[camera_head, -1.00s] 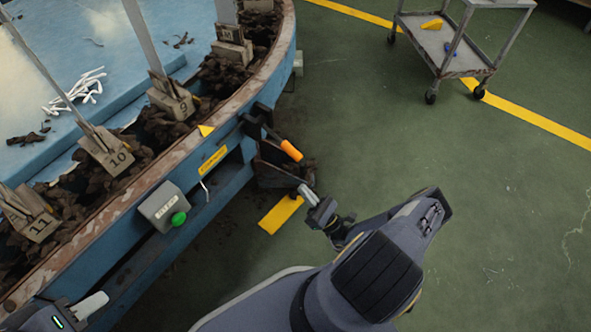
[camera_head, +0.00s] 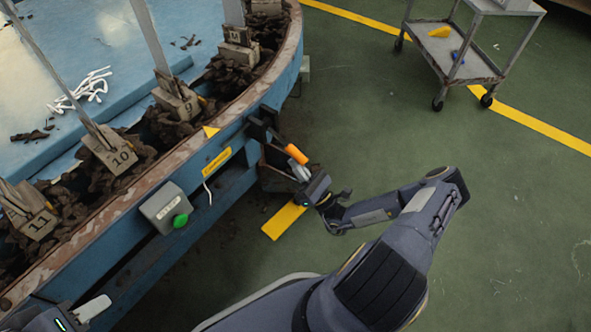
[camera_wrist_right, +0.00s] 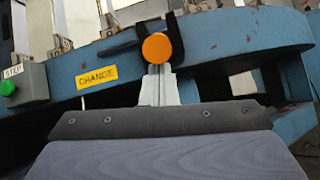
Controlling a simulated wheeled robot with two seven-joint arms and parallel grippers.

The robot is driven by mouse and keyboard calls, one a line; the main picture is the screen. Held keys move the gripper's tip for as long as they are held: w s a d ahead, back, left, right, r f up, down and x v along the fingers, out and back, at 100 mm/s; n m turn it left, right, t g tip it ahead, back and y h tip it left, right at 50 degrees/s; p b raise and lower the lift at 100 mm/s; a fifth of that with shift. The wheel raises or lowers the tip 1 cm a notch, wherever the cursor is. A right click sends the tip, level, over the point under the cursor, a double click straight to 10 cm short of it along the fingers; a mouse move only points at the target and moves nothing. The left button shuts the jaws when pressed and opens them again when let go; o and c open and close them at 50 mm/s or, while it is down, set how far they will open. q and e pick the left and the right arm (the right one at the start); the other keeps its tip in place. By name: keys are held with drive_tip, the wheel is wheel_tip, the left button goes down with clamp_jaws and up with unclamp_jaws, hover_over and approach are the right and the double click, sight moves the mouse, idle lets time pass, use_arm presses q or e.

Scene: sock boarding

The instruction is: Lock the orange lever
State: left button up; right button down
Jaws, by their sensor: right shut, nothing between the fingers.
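The orange lever (camera_head: 296,154) sticks out from the outer side of the blue round machine, with its dark arm running back to the rim. In the right wrist view its round orange end (camera_wrist_right: 157,47) faces the camera, just beyond the fingertips. My right gripper (camera_head: 298,170) is shut and empty, with its pale fingers right beside the lever's orange grip; I cannot tell whether they touch. The closed fingers also show in the right wrist view (camera_wrist_right: 158,88). My left gripper (camera_head: 92,308) shows only in part at the lower left corner, away from the lever; its fingertips are unclear.
The blue machine's rim (camera_head: 150,190) carries a yellow label (camera_head: 217,161) and a grey box with a green button (camera_head: 180,220). Numbered blocks stand among dark socks. A dark bin (camera_head: 275,175) hangs under the lever. A grey cart (camera_head: 455,55) stands at the back right.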

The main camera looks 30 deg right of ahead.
drive_tip(key=p, duration=0.1)
drive_tip(key=r+g+p, duration=0.1)
drive_tip(key=p, duration=0.1)
drive_tip(key=shift+s+d+r+p, duration=0.15)
drive_tip(key=shift+s+r+p, duration=0.1)
drive_tip(key=shift+s+p, duration=0.1)
drive_tip(key=r+g+h+p, duration=0.1)
drive_tip(key=r+g+p, duration=0.1)
drive_tip(key=p, duration=0.5)
drive_tip(key=s+r+g+p, duration=0.1)
drive_tip(key=r+g+p, duration=0.2)
drive_tip(key=p, duration=0.4)
drive_tip(key=s+r+g+h+p, duration=0.1)
drive_tip(key=r+g+p, duration=0.1)
drive_tip(key=r+p, duration=0.3)
drive_tip(key=shift+d+n+h+p, duration=0.3)
drive_tip(key=shift+d+p, duration=0.1)
drive_tip(key=shift+p, duration=0.95)
drive_tip(key=shift+w+r+g+p, duration=0.1)
drive_tip(key=shift+r+g+p, duration=0.35)
drive_tip(key=shift+p, duration=0.45)
drive_tip(key=shift+w+r+p, duration=0.15)
drive_tip(key=shift+r+p, duration=0.05)
drive_tip(key=shift+p, duration=0.1)
drive_tip(key=shift+r, duration=0.1)
